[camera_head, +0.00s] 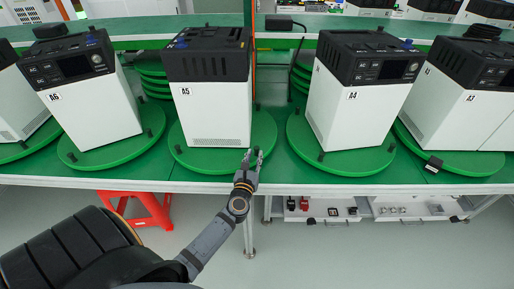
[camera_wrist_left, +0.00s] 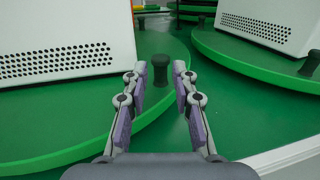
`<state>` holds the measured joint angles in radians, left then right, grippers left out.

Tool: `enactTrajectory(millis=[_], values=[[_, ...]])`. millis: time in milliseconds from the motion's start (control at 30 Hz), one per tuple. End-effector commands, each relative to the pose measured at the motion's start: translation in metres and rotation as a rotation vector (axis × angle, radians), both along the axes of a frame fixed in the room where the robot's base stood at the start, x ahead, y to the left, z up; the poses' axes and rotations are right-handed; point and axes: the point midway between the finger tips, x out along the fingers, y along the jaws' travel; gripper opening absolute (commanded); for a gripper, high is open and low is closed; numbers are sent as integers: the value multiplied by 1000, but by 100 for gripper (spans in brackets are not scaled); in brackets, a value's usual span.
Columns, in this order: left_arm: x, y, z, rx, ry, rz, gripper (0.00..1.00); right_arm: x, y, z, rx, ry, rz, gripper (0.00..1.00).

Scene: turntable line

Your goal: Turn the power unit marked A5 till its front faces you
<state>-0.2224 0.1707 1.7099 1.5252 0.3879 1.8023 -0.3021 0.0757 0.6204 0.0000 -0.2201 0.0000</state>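The power unit marked A5 (camera_head: 210,115) stands upright on a round green turntable (camera_head: 200,159). The side turned to me has the A5 label, a vent strip low down and slots in the dark top band; no display shows there. Short dark pegs stand on the turntable's rim. My left gripper (camera_head: 254,158) is at the rim's near right. In the left wrist view the left gripper (camera_wrist_left: 160,72) is open, with one dark peg (camera_wrist_left: 160,70) between its fingertips; a gap shows on both sides. My right gripper is not in view.
Units A6 (camera_head: 95,105) and A4 (camera_head: 350,105) stand on their own turntables either side, their displays visible. Another unit (camera_head: 460,105) is at the far right. A red stool (camera_head: 150,212) is below the table. Green tabletop lies between the turntables.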

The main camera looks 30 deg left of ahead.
Motion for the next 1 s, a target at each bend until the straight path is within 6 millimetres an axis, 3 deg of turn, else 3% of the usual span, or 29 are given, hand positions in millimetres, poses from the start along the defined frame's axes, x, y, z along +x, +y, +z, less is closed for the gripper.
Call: enactTrajectory(millis=[200, 567, 800, 1000], values=[[35, 12, 0, 2, 0, -1, 27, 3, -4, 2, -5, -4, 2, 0], [43, 16, -1, 2, 2, -2, 27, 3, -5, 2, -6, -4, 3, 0], [43, 16, -1, 2, 2, -2, 0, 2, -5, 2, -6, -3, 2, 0], [43, 15, -1, 2, 2, -2, 0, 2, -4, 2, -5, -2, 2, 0]])
